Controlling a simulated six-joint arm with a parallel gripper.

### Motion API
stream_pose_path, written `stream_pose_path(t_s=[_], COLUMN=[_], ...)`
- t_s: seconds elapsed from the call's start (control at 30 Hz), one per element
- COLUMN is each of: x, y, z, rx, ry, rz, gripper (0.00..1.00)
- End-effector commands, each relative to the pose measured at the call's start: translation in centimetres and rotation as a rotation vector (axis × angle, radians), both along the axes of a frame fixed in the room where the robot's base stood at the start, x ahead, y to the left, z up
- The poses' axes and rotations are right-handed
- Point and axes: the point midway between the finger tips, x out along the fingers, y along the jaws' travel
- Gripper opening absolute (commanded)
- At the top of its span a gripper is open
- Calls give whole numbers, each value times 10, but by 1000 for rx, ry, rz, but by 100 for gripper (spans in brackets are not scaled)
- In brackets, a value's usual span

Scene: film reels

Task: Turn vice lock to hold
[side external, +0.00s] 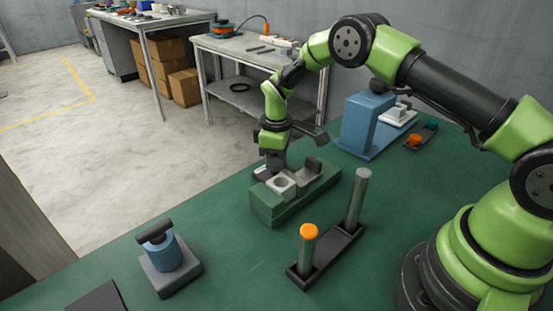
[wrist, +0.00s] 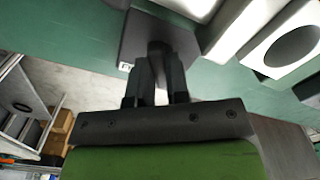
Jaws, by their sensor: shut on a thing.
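The vice (side external: 294,197) stands on the green table in the middle of the side external view. It has a green body, a pale block with a round hole (side external: 282,184) and a dark jaw block at its right end. My gripper (side external: 268,173) points down at the vice's far left end. In the wrist view my gripper (wrist: 157,78) is shut on a dark, round-ended lever, which looks like the vice lock (wrist: 157,48), over a dark square plate. The pale block with its hole (wrist: 292,46) is at the right there. In the side external view the lock is hidden by my gripper.
A dark rack (side external: 326,253) holds an orange-topped cylinder (side external: 308,245) and a grey cylinder (side external: 357,198) in front of the vice. A blue fixture with a dark handle (side external: 167,258) stands at front left. A blue machine (side external: 367,122) is behind right. Table left of the vice is clear.

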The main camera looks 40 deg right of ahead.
Motion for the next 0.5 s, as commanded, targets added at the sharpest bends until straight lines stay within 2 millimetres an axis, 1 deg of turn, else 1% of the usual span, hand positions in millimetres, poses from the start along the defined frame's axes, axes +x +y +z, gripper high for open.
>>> stream_pose_path(t_s=[0.2,0.5], x=[0,0], y=[1,1], z=[1,1], rx=[1,1], ry=[0,-2], rz=[-202,-435], gripper=[0,0])
